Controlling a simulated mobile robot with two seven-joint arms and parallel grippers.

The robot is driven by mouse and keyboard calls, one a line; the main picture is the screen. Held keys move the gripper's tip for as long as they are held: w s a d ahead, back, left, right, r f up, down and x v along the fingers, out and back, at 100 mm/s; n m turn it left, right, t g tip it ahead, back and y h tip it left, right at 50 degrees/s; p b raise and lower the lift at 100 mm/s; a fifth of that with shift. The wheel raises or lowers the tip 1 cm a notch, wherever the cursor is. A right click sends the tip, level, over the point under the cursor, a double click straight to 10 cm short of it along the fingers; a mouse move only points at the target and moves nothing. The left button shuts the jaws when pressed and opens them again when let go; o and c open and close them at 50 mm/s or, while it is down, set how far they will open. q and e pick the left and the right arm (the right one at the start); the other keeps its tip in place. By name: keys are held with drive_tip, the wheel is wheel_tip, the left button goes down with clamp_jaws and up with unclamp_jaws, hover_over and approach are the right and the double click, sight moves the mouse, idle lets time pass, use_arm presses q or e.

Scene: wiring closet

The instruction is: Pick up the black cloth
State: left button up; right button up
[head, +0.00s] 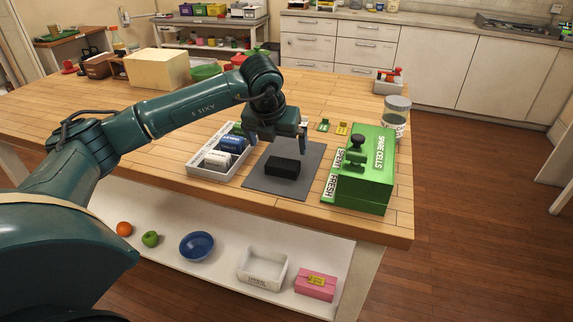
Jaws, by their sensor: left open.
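A small black item (283,167), which looks like a folded cloth or block, lies on a dark grey mat (262,183) on the wooden table. My left gripper (277,142) is open just above and behind it, fingers pointing down, with nothing seen between them. Whether a finger touches the black item cannot be told. My right gripper is not in view.
A grey tray (206,175) with blue and white items stands left of the mat. A green box marked "SPARE CELLS" (361,180) stands right, with a lidded jar (396,112) behind it. A cream box (157,69) stands further back.

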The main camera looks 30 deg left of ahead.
sight(283, 163)
use_arm(q)
drive_tip(key=p+x, duration=0.1)
drive_tip(key=x, duration=0.7)
drive_tip(key=shift+w+f, duration=0.15)
drive_tip(key=shift+f, duration=0.1)
drive_tip(key=shift+c, duration=0.6)
drive_tip(key=c, duration=0.9)
